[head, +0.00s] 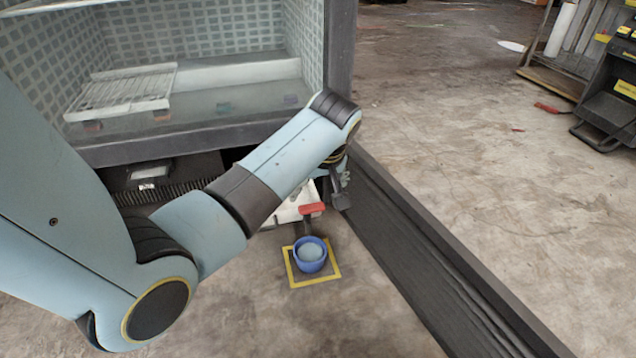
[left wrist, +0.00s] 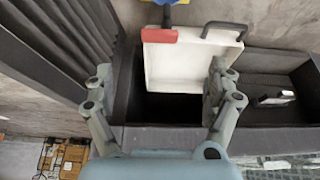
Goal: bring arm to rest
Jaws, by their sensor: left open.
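My left arm comes in from the left in the head view. Its gripper (head: 338,185) hangs at the end, partly hidden behind the wrist link, above the floor by the freezer front. In the left wrist view the left gripper (left wrist: 160,110) has its two fingers spread wide apart with nothing between them. A white tray (left wrist: 185,65) with a red part lies beyond the fingers; I cannot tell whether they touch it. My right gripper is in neither view.
A blue bowl (head: 311,255) with a pale round content stands inside a yellow square (head: 314,283) on the floor. The freezer (head: 200,143) holds a white rack (head: 120,92). A dark beam (head: 430,260) runs along the right. Open concrete floor lies beyond it.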

